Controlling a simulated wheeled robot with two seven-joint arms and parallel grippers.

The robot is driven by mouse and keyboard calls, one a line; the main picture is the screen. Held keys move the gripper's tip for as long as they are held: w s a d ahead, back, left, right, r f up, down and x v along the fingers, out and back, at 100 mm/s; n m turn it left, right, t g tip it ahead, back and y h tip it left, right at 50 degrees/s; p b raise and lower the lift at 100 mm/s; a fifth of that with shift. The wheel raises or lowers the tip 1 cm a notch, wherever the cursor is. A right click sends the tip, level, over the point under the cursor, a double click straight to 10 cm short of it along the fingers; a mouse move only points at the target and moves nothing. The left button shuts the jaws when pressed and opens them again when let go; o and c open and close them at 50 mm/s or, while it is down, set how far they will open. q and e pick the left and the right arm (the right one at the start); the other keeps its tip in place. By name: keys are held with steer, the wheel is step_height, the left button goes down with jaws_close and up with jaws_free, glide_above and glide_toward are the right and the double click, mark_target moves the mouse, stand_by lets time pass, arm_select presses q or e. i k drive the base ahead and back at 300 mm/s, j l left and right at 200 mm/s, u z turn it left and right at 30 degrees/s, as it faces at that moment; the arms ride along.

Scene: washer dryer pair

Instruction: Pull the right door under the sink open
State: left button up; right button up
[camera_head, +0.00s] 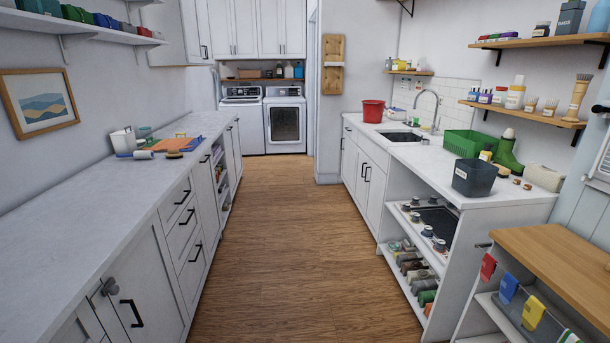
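The sink (400,136) is set in the right-hand white counter, with a tall curved faucet (434,108) behind it. Below it is a white cabinet with two doors side by side, both shut. The right door (376,198) is the nearer one and has a black vertical bar handle (368,175) near its upper left edge. The left door (358,180) has a matching handle (362,171) close beside it. The doors are seen at a steep angle. Neither of my grippers is in view.
The wooden floor aisle (279,220) is clear up to the washer (242,125) and dryer (285,122). Open shelves (414,240) with jars stand nearer than the sink cabinet. A wooden-topped bench (556,262) juts in at front right. The left counter (90,212) borders the aisle.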

mark_target(376, 181)
steer(key=i, duration=2.65)
steer(key=z, duration=0.05)
